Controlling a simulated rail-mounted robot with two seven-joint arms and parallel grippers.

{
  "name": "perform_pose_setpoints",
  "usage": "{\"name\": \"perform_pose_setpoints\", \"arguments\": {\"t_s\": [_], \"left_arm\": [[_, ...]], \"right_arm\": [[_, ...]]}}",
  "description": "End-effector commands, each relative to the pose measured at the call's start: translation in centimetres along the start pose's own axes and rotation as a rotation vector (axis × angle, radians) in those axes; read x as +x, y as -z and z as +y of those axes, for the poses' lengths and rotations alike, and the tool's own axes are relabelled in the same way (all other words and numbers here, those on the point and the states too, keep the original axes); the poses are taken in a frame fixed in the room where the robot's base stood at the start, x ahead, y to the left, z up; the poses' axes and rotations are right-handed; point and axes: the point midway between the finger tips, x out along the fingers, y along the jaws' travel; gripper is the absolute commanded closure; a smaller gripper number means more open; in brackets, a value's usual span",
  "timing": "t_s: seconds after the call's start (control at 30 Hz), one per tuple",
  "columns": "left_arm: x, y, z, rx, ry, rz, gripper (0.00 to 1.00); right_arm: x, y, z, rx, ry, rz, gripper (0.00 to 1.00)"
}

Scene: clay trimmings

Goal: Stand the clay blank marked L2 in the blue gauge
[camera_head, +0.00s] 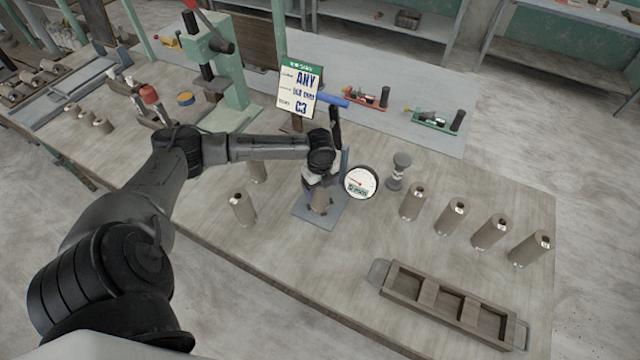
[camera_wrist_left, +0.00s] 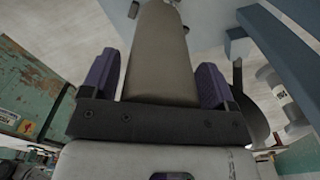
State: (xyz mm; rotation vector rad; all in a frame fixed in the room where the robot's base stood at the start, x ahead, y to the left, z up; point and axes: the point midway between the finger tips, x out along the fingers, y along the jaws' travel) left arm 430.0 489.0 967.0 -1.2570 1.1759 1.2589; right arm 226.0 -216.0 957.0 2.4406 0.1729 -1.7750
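The blue gauge has a flat blue-grey base plate (camera_head: 308,213), an upright and a round white dial (camera_head: 361,182). My left gripper (camera_head: 320,180) is over the base plate. A grey-brown clay blank (camera_head: 320,202) is upright below it, over the plate; whether it touches the plate I cannot tell. In the left wrist view the purple fingers (camera_wrist_left: 160,85) lie against both sides of the blank (camera_wrist_left: 160,50), so the gripper looks shut on it. No L2 mark is readable. My right gripper is out of view.
Several blanks (camera_head: 452,217) stand in a row at right; another blank (camera_head: 242,208) stands left of the gauge. A wooden compartment tray (camera_head: 440,300) lies at front right. A sign (camera_head: 300,90) and green press (camera_head: 215,70) stand behind.

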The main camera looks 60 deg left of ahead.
Motion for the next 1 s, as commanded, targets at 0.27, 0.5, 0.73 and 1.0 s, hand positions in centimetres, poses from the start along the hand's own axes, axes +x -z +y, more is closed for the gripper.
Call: {"name": "perform_pose_setpoints", "arguments": {"t_s": [0.27,0.5,0.73,1.0], "left_arm": [[0.0,0.0,0.0,0.000,0.000,0.000,0.11],[-1.9,-0.1,-0.1,0.001,0.003,-0.001,0.11],[-6.2,-0.1,-0.1,0.001,0.003,-0.001,0.11],[-10.4,0.0,-0.1,-0.001,0.003,0.000,0.11]], "right_arm": [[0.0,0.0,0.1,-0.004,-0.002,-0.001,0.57],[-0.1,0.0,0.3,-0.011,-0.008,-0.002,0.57],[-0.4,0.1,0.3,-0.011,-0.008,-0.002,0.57],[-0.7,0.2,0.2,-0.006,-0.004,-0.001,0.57]]}}
